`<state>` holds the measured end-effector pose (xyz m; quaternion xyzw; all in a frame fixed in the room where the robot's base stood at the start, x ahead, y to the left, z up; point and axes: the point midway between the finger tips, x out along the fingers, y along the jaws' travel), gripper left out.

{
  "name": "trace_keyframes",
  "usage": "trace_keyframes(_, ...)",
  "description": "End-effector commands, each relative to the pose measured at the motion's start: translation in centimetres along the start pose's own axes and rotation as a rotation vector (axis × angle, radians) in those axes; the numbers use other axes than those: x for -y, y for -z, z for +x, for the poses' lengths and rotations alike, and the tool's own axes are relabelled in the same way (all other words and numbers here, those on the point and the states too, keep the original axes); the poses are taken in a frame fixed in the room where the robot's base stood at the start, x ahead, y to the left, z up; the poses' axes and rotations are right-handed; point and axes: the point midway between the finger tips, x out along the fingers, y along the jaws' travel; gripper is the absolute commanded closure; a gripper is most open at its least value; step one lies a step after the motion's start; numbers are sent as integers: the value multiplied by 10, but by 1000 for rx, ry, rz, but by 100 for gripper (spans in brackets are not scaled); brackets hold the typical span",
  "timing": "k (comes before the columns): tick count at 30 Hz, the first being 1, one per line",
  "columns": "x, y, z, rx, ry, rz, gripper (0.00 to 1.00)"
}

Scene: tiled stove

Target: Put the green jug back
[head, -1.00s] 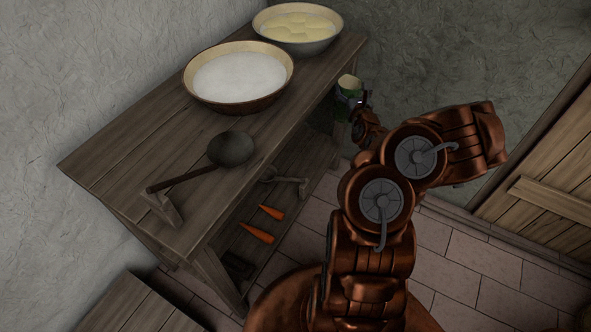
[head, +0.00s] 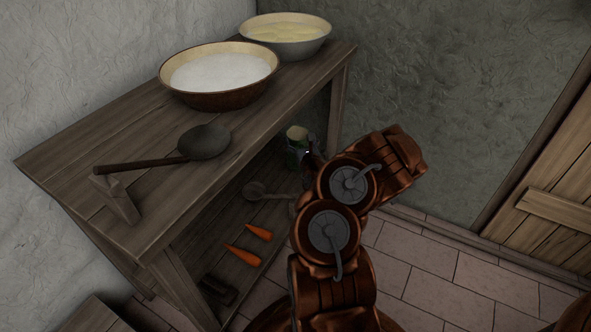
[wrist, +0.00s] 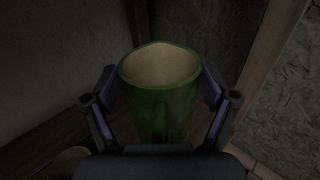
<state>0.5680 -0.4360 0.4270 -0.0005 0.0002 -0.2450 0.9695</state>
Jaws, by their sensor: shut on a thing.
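The green jug (wrist: 160,104) is upright between the two fingers of my gripper (wrist: 161,98) in the wrist view, with its pale inside showing from above. My gripper is shut on its sides. In the head view the jug (head: 297,146) shows small, partly behind my gripper (head: 307,152), over the far right part of the table's lower shelf (head: 200,260). I cannot tell whether the jug's base touches the shelf.
The wooden table (head: 105,150) carries a bowl of white stuff (head: 222,76), a bowl with yellowish contents (head: 287,36) and a dark ladle (head: 204,142). On the lower shelf lie two carrots (head: 243,256) and a wooden spoon (head: 256,190). A table leg (head: 338,105) stands close behind the jug.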

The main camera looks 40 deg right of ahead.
Motion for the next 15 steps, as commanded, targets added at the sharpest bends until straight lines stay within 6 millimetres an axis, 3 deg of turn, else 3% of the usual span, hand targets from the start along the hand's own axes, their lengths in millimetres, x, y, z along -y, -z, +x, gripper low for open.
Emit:
trace_keyframes(6, -1, 37, 0, 0, -4, -2, 85)
trace_keyframes(15, -1, 63, 0, 0, -3, -1, 85)
